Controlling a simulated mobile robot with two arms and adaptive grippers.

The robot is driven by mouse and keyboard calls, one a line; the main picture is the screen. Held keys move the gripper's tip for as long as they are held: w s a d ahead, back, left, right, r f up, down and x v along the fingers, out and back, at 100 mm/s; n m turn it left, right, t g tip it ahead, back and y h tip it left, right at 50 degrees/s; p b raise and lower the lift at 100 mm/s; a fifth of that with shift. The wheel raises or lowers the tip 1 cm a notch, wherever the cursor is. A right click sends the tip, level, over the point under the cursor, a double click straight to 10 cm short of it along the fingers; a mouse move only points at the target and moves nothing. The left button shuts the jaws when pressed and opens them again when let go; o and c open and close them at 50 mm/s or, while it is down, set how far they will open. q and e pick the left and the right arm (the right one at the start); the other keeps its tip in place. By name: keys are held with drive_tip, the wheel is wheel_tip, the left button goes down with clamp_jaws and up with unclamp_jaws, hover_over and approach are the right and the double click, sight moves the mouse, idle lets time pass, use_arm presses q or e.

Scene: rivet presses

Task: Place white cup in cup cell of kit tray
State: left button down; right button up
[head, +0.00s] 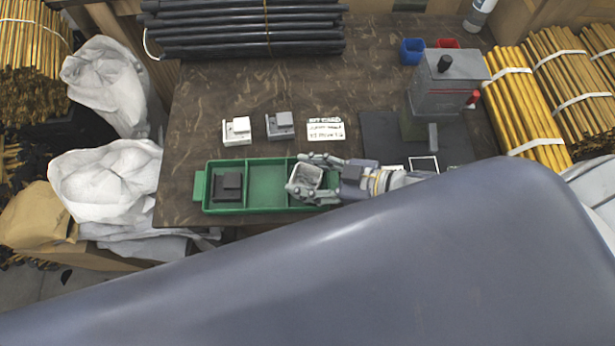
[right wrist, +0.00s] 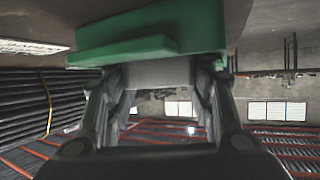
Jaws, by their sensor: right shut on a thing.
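The green kit tray (head: 268,186) lies near the table's front edge. Its left cell holds a dark block (head: 229,186) and its middle cell is empty. My right gripper (head: 303,178) is at the tray's right end and shut on the white cup (head: 307,176), which looks pale grey. The gripper and cup hide most of the right cell; I cannot tell whether the cup touches the cell floor. In the right wrist view the cup (right wrist: 156,73) sits between the fingers, close to the green tray wall (right wrist: 150,38). My left gripper is not in view.
Two small blocks on bases, one white (head: 237,130) and one grey (head: 280,126), and a printed card (head: 326,130) lie behind the tray. A grey press (head: 445,85) stands at right on a dark mat. Black tubes (head: 245,30) lie at the back.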

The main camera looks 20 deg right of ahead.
drive_tip(key=shift+r, duration=0.1)
drive_tip(key=o, duration=0.8)
drive_tip(key=shift+s+d+r+p, duration=0.25)
drive_tip(key=shift+d+p, duration=0.05)
drive_tip(key=shift+p, duration=0.1)
drive_tip(key=shift+p+v, duration=4.95)
drive_tip(key=shift+v, duration=0.6)
drive_tip(key=shift+f, duration=0.15)
